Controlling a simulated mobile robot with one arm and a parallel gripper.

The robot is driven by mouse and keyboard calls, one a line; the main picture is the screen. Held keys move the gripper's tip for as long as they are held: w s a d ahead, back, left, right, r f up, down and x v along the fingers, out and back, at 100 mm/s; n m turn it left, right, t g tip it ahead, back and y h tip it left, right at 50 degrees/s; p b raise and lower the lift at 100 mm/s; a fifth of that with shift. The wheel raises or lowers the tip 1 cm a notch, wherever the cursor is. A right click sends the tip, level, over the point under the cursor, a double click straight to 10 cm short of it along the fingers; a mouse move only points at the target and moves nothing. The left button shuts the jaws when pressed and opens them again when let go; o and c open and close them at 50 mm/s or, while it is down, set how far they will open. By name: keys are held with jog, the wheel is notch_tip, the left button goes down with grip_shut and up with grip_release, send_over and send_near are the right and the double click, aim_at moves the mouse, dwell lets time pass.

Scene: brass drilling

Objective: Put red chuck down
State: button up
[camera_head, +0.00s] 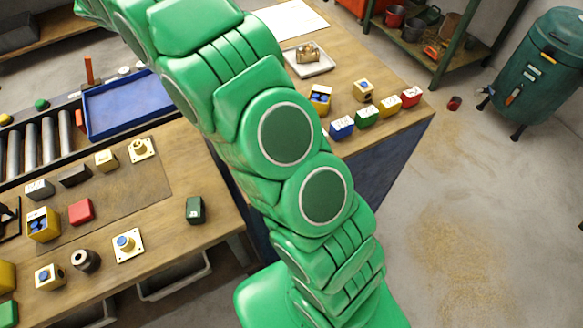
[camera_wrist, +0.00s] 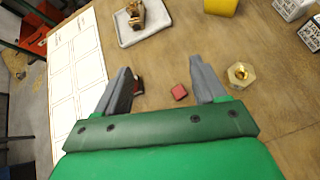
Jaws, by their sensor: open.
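My gripper (camera_wrist: 162,80) is open in the wrist view, its two grey fingers spread above the wooden table. A small red block (camera_wrist: 179,92) lies on the table between the fingers, apart from both. A dark piece with some red (camera_wrist: 138,85) shows right beside the left finger, partly hidden by it; I cannot tell whether they touch. I cannot tell which of these is the red chuck. In the head view my green arm hides the gripper and that part of the table.
A white tray (camera_wrist: 122,34) with a brass part (camera_wrist: 135,13) and a white printed sheet (camera_wrist: 75,65) lie near. A hexagonal brass piece (camera_wrist: 241,75) sits right of the right finger. Coloured blocks (camera_head: 365,116) line the table edge. A dark red piece (camera_head: 454,103) lies on the floor.

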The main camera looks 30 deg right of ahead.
jog(key=s+d+r+m+g+y, duration=0.1)
jog(key=s+r+m, duration=0.1)
jog(key=s, duration=0.4)
jog(key=s+d+r+m+y, duration=0.1)
jog(key=s+r+m+y, duration=0.1)
jog(key=s, duration=0.4)
jog(key=s+a+m+y, duration=0.2)
jog(key=s+m, duration=0.1)
jog(key=s, duration=0.8)
jog(key=s+a+r+m+y, duration=0.1)
jog(key=s+a+m+y, duration=0.2)
jog(key=s, duration=0.8)
jog(key=s+a+m+y, duration=0.2)
jog(key=s+m, duration=0.2)
jog(key=s, duration=0.7)
jog(key=shift+s+a+r+t+y, duration=0.15)
jog(key=shift+s+a+t+y, duration=0.15)
jog(key=shift+t+y, duration=0.1)
